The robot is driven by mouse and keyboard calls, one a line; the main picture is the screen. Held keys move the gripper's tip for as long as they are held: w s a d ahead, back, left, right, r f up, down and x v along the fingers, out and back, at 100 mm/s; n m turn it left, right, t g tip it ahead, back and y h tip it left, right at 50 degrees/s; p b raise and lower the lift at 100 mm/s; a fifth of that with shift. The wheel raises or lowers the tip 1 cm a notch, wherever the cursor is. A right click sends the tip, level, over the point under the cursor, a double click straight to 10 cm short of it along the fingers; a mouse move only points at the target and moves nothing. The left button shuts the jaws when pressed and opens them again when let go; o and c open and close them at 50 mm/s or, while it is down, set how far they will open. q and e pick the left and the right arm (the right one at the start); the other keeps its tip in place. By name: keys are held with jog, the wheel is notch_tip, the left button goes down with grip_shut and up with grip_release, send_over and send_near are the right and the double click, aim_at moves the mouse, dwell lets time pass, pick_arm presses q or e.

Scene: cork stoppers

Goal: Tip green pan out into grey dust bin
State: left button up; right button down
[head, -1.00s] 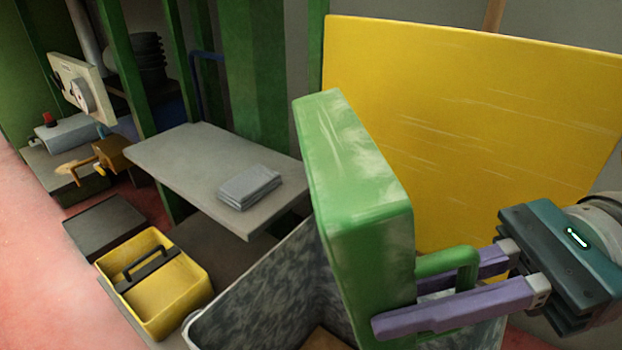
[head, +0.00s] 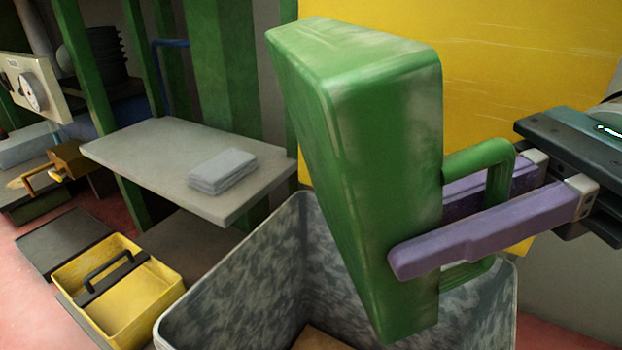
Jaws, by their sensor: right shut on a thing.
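The green pan (head: 390,150) is a deep, box-shaped pan with a looped handle (head: 492,152). It stands on its edge, steeply tipped, over the grey dust bin (head: 240,285). Its lower end hangs inside the bin's outline; I cannot tell if it touches. Its open face is turned away, so its contents are hidden. My right gripper (head: 440,232), with purple fingers, is shut on the pan's handle from the right. The bin is mottled grey and partly hidden behind the pan; a brown patch (head: 325,340) shows low inside it. My left gripper is not in view.
A yellow panel (head: 540,70) stands behind the pan. A grey table (head: 150,150) with a folded grey cloth (head: 222,170) is left of the bin. A yellow tray (head: 110,310) with a black handle and a dark flat slab (head: 62,243) lie lower left.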

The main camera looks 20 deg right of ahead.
aim_at(355, 240)
jog(key=shift+w+a+r+h+p, duration=0.15)
jog(key=shift+a+h+p, duration=0.4)
jog(key=shift+p, duration=0.9)
jog(key=shift+a+r+h+p, duration=0.35)
jog(key=shift+h+p, duration=0.3)
jog(key=shift+p, duration=0.8)
jog(key=shift+w+a+r+h+p, duration=0.15)
jog(key=shift+a+h+p, duration=0.4)
jog(key=shift+p, duration=0.9)
jog(key=h+p, duration=0.1)
jog(key=a+f+p, duration=0.1)
jog(key=p, duration=0.1)
jog(key=h+p, duration=0.1)
jog(key=shift+a+f+g+h, duration=0.2)
jog(key=shift+a+g+h, duration=0.1)
jog(key=shift+g+h, duration=0.1)
jog(key=h+p, duration=0.1)
jog(key=p, duration=0.1)
jog(key=a+f+h+p, duration=0.1)
jog(key=h, duration=0.1)
jog(key=shift+a+f+p, duration=0.2)
jog(key=shift+f+p, duration=0.1)
jog(key=shift+p, duration=0.1)
jog(key=f+h, duration=0.2)
jog(key=a+f+g+h, duration=0.1)
jog(key=f+h, duration=0.1)
jog(key=h, duration=0.1)
jog(key=shift+w+h, duration=0.15)
jog(key=shift+h, duration=0.1)
